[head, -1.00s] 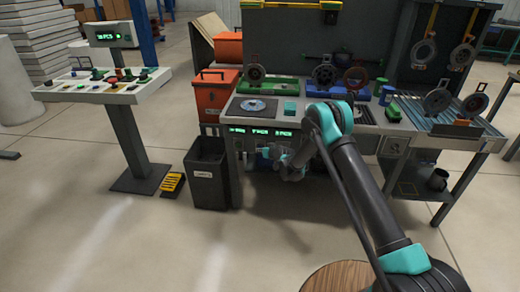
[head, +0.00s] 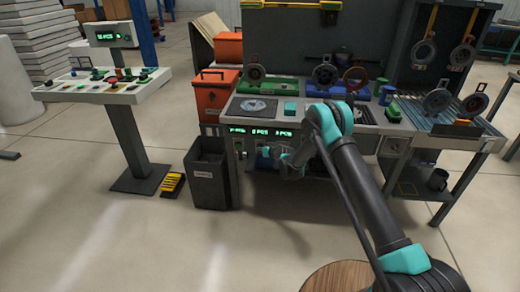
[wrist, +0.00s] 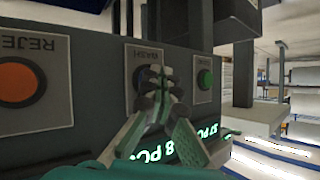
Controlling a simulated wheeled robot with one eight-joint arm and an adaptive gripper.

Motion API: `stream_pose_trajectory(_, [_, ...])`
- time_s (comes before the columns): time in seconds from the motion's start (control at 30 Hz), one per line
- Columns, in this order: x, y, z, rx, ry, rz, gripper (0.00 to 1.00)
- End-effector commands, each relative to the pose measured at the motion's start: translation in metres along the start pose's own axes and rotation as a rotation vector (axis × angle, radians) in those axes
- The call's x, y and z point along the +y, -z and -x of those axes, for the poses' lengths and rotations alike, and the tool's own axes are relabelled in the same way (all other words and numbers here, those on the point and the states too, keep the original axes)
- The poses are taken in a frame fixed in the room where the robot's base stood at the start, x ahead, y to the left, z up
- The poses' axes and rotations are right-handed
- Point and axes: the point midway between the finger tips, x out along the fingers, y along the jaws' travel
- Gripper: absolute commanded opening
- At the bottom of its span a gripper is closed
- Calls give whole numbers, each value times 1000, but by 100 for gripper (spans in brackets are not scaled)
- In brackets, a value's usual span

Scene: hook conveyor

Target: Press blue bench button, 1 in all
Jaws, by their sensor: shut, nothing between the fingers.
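The blue button (wrist: 140,78) shows dark blue in the wrist view, on a light plate (wrist: 133,54) marked WASH. My gripper (wrist: 158,82) is shut and empty, with its fingertips in front of this button and covering most of it. I cannot tell whether the tips touch the button or whether it is pushed in. In the head view my gripper (head: 264,152) is at the bench's front panel, below the row of green displays (head: 262,132). The button is too small and hidden to make out there.
An orange REJECT button (wrist: 18,82) and a green button (wrist: 205,79) flank the blue one. A dark bin (head: 207,180) stands left of the bench. A button console (head: 100,88) stands further left. The floor in front of the bench is clear.

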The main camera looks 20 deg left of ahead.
Motion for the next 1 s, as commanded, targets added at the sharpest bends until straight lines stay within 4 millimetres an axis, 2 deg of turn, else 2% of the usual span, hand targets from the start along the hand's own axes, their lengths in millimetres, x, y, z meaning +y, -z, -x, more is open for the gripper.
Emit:
stream_pose_trajectory(0.37, [0,0,0,1,0,0,0])
stream_pose_trajectory(1.0, [-8,-8,11,0,0,0,0])
